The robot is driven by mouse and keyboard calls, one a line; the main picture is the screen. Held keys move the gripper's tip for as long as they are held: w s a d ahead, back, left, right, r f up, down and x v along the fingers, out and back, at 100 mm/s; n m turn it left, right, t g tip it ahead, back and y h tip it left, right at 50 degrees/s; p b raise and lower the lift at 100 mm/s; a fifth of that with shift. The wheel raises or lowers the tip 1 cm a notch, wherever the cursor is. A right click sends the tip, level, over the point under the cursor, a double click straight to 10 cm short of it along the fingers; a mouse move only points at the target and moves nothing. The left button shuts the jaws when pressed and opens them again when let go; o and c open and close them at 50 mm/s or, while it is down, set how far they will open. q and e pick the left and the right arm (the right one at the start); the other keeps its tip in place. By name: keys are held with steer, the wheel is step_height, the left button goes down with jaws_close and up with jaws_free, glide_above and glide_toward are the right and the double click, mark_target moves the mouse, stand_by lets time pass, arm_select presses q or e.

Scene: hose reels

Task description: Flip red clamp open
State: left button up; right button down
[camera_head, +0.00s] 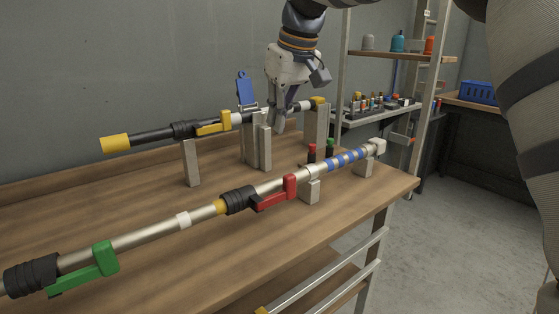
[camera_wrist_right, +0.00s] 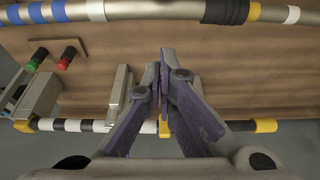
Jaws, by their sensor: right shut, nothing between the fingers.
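The red clamp (camera_head: 274,196) sits on the front pole beside a black collar, its lever lying along the pole. My right gripper (camera_head: 278,129) is shut and empty, behind the red clamp and close to the rear pole. In the right wrist view its closed fingertips (camera_wrist_right: 164,56) point at the bench between the two poles. The front pole (camera_wrist_right: 130,9) crosses the top of that view, but the red clamp is not visible there. My left gripper is not in view.
A green clamp (camera_head: 90,269) sits on the front pole and a yellow clamp (camera_head: 214,128) on the rear pole. Upright posts (camera_head: 191,163) support the poles. A blue tag (camera_head: 245,89) stands up near my gripper. Red and green knobs (camera_head: 312,152) stand between the poles.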

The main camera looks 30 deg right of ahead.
steer(key=shift+f, duration=0.1)
steer(key=p, duration=0.1)
glide_above(276, 193)
steer(key=w+d, duration=0.3)
step_height(276, 193, down, 8)
steer(key=shift+w+f, duration=0.15)
steer(key=shift+f, duration=0.05)
steer(key=shift+s+f, duration=0.1)
steer(key=shift+s, duration=0.25)
steer(key=shift+f, duration=0.2)
steer(key=shift+w+f, duration=0.1)
steer(key=shift+f, duration=0.1)
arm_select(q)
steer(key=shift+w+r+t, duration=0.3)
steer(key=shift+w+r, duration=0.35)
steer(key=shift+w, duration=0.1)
